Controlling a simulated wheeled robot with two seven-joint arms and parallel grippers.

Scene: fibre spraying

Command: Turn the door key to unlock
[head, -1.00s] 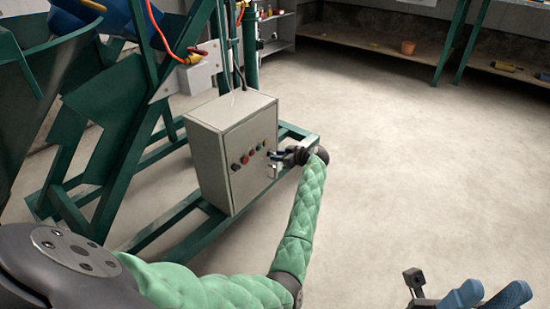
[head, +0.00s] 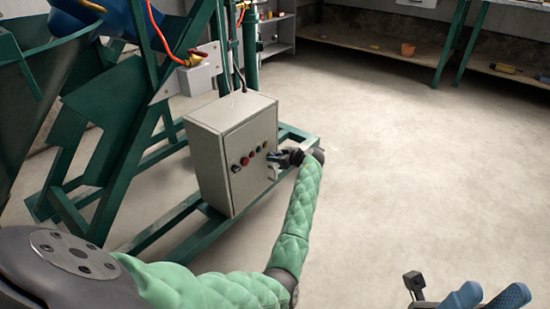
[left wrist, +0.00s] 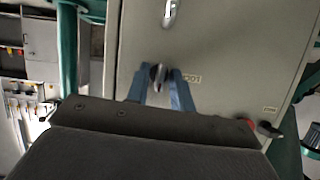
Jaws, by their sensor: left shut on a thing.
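A grey control box (head: 240,150) with a row of knobs and buttons on its door stands on the green frame. My left gripper (head: 272,157) is at the right part of the box door. In the left wrist view its blue fingers (left wrist: 159,76) are closed around a small silver key (left wrist: 158,72) at the door face. The key is partly hidden between the fingertips. A silver door handle (left wrist: 170,13) is beyond the key in that view. My right gripper (head: 490,296) shows at the bottom right, its blue fingers apart and nothing seen between them.
The green steel frame (head: 190,236) surrounds the box on the left and below. The floor to the right of the box is clear.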

